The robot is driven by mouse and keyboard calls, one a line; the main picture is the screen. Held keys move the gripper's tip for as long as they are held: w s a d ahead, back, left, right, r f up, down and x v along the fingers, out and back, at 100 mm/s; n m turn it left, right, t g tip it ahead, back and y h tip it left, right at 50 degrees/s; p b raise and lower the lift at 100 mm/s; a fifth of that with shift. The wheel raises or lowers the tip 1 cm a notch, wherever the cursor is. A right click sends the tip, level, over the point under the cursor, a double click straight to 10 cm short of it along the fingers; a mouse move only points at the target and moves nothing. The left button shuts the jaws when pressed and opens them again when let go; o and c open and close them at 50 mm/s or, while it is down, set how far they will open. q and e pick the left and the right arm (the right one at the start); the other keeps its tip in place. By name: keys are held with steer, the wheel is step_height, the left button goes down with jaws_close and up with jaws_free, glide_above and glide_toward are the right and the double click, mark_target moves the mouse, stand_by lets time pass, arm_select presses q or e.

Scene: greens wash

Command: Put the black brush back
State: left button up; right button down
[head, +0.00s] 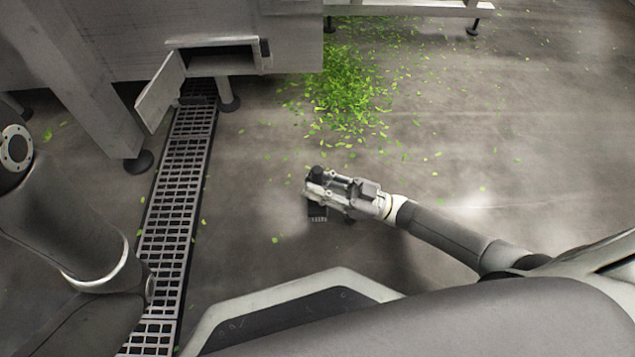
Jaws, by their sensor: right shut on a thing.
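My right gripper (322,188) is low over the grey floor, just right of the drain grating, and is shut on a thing. A small black piece (317,212) shows under its fingers and looks like part of the black brush; the rest is hidden by the gripper. I cannot tell whether it touches the floor. My left arm shows at the left edge, but its gripper is out of view.
A drain grating (173,200) runs along the floor at left. Green leaf scraps (345,90) lie heaped and scattered beyond my right gripper. A metal machine (120,35) with an open hatch door (160,92) stands at the upper left. The floor at right is mostly clear.

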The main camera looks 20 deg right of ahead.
mark_target(318, 169)
steer(key=shift+f, duration=0.35)
steer(key=c, duration=1.2)
jaws_free()
steer(key=shift+o, duration=0.2)
steer(key=shift+r, duration=5)
